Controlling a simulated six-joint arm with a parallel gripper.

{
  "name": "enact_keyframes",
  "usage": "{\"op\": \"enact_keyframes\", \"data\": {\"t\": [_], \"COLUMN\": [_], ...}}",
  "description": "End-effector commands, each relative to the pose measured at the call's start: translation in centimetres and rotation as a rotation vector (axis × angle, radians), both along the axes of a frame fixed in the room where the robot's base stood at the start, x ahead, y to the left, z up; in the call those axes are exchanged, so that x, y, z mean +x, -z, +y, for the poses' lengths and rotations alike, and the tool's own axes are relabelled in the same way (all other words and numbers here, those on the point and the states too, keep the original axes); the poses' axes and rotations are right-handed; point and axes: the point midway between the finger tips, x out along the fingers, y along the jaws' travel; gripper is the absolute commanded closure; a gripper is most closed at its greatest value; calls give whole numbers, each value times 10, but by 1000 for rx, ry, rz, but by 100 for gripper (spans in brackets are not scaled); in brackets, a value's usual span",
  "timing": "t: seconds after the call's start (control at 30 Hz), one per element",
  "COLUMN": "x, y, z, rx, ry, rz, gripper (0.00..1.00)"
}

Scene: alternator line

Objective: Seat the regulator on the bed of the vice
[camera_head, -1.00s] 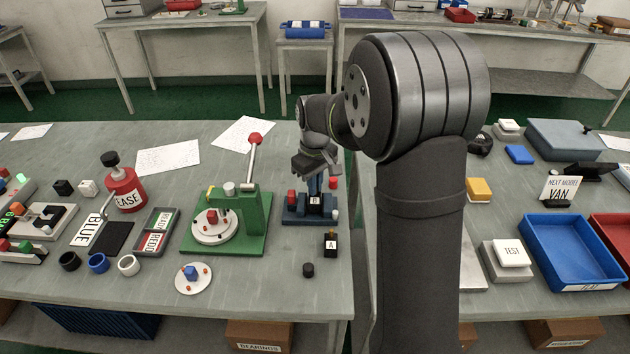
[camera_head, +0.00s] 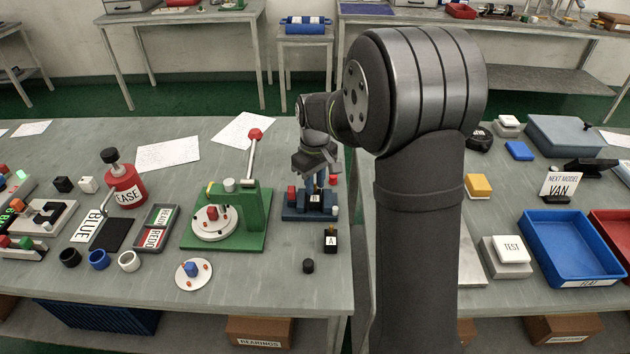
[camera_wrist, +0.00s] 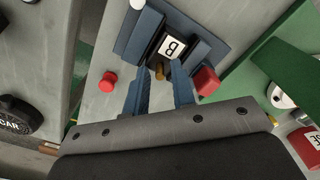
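The blue vice (camera_head: 300,215) stands near the right end of the left bench; it also shows in the wrist view (camera_wrist: 131,38). A dark block labelled B (camera_head: 315,198), which looks like the regulator, sits between the vice's jaws; its label faces up in the wrist view (camera_wrist: 169,47). A brass-coloured stub (camera_wrist: 159,71) shows at its near end. My gripper (camera_wrist: 158,76) is over the vice, its blue fingers apart on either side of the stub, with a gap visible. Whether the block's underside touches the bed is hidden. Another black block labelled A (camera_head: 331,241) stands in front of the vice.
A green lever press (camera_head: 255,225) stands left of the vice. A red block (camera_wrist: 206,81) and a red button (camera_wrist: 108,82) are close to the vice. A black cylinder (camera_head: 308,267) stands in front. The bench's right edge is near.

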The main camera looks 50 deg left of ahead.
Motion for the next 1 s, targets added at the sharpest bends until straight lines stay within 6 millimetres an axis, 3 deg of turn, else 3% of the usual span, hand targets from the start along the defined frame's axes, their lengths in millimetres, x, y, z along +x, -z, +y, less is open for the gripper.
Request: {"op": "enact_keyframes", "data": {"t": [0.33,0.47,1.0], "x": [0,0,1], "y": [-1,-12,-134], "z": [0,1,1], "rx": [1,3,4], "ry": [0,0,0], "rz": [0,-2,-2], "gripper": [67,67,67]}}
